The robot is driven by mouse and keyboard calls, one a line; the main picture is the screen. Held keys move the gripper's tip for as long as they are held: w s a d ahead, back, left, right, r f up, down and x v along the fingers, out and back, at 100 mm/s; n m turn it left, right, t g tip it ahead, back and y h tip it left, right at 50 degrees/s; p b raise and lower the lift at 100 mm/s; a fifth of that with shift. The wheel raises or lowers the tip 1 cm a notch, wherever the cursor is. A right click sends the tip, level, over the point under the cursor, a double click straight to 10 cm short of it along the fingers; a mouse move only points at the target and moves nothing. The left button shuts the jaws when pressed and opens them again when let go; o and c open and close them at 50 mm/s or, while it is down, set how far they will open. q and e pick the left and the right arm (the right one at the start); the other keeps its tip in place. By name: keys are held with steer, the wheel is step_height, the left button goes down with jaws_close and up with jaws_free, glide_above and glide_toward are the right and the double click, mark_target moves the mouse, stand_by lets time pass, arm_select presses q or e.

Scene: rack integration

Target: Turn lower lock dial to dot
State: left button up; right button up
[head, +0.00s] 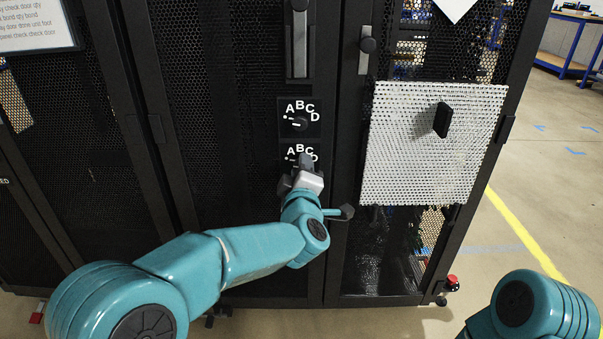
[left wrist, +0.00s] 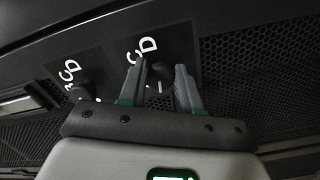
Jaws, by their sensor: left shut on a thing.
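The lower lock dial (head: 290,157) is on a black plate on the rack door, with white letters A, B, C, D arced around it and a white dot at left. My left gripper (head: 304,163) is at this dial and covers most of its knob. In the left wrist view the two grey fingers (left wrist: 165,75) stand on either side of the dark knob and are shut on it. A short white pointer mark shows between the fingers. Its exact direction against the dot is hard to tell. My right gripper is out of view.
The upper lock dial (head: 300,122) is close above, with the same lettering. A vertical handle (head: 298,40) is above that. A white perforated panel (head: 425,160) with a black grip (head: 441,120) is on the door to the right.

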arm_select(q)
steer(key=shift+r, duration=0.1)
steer(key=o, duration=1)
steer(key=shift+o, duration=0.2)
steer(key=s+p, duration=0.2)
steer(key=s, duration=1.4)
steer(key=shift+s+p, duration=0.15)
steer(key=shift+p, duration=0.15)
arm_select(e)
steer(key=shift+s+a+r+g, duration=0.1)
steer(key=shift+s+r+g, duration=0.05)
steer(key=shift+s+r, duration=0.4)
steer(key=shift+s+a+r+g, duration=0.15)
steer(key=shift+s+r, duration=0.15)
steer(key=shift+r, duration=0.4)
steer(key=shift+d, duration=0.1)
